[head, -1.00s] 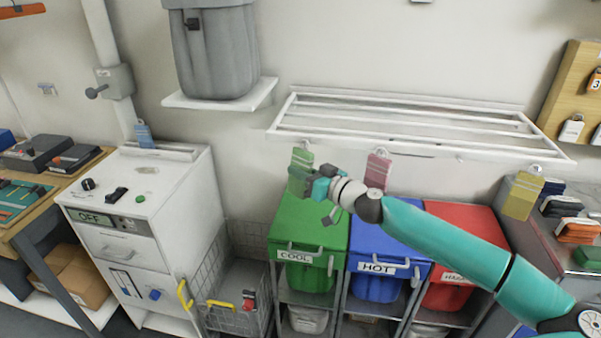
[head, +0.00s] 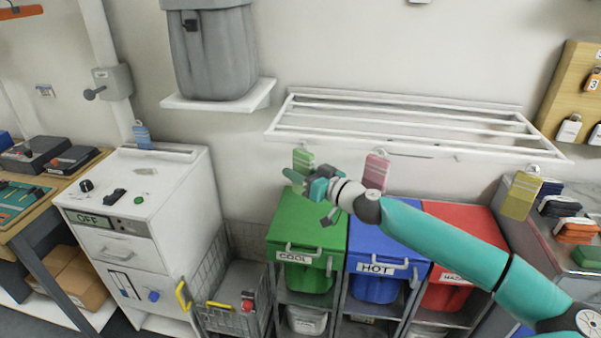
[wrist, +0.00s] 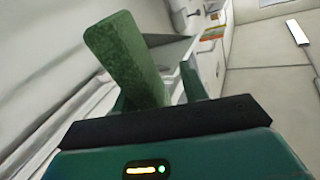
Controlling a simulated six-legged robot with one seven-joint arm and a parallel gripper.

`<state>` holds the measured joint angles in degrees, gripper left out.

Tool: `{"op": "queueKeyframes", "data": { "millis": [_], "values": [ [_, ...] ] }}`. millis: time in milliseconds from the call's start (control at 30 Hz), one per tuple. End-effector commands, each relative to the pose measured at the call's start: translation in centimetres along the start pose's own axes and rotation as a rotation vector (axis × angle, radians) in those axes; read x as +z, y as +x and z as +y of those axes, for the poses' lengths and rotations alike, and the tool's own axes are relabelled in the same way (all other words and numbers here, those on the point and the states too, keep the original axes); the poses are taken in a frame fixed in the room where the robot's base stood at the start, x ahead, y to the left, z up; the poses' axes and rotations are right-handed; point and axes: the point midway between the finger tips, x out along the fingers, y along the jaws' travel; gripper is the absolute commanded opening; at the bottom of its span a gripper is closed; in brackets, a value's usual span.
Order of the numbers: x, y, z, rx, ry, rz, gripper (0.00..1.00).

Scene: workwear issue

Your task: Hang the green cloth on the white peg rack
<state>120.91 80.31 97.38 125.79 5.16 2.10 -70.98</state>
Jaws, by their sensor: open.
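The green cloth (head: 292,175) looks like a stiff, dark green strip at the tip of my gripper (head: 316,188), tilted to the left in the head view. In the wrist view the cloth (wrist: 128,58) stands up between the fingers of my gripper (wrist: 160,92), nearer the left finger. The fingers are open; I cannot tell whether the cloth touches them. The white rack (head: 400,128) with long bars is fixed to the wall above and right of my gripper. A light green tag (head: 304,158) hangs at its front left, just behind my gripper.
Green (head: 305,232), blue (head: 372,240) and red (head: 460,238) lidded bins stand under the rack. A white cabinet (head: 140,215) and a wire basket (head: 235,285) stand left. A grey tub (head: 212,50) sits on a wall shelf. A pink tag (head: 376,168) hangs close behind my arm.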

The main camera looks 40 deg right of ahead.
Motion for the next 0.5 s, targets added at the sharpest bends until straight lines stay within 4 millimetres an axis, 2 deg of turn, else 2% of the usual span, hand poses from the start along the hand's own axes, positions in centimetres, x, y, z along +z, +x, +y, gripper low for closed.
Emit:
{"op": "queueKeyframes", "data": {
  "millis": [167,267,500],
  "values": [
    [0.0,-0.7,0.1,0.001,0.0,0.0,0.43],
    [0.0,-1.9,0.1,0.003,0.002,0.001,0.43],
    [-0.1,-6.4,0.1,0.004,0.001,0.002,0.43]
  ]
}}
